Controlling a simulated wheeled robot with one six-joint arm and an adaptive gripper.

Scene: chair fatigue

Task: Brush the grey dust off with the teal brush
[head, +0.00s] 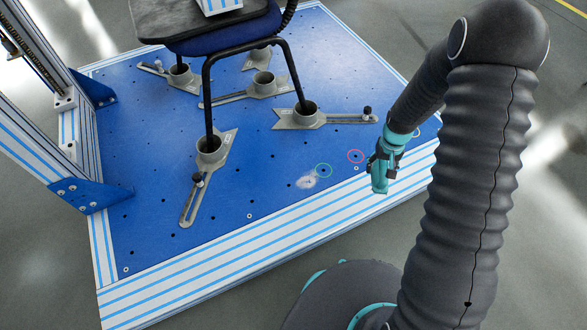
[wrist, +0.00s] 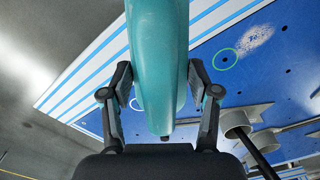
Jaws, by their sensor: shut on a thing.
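The grey dust (head: 307,182) is a pale patch on the blue plate, near its front edge and left of a green ring. In the wrist view the dust (wrist: 256,38) shows at the upper right, beside the green ring. My gripper (head: 385,165) is shut on the teal brush (wrist: 158,60), over the front right part of the plate, to the right of the dust and apart from it. The brush (head: 379,180) points downward in the head view. In the wrist view it fills the middle between both fingers. Its bristles cannot be made out.
The blue plate (head: 150,180) has holes and a white-and-blue striped edge. A chair (head: 215,25) stands on it, its legs in grey clamps (head: 305,112). The front strip around the dust is clear.

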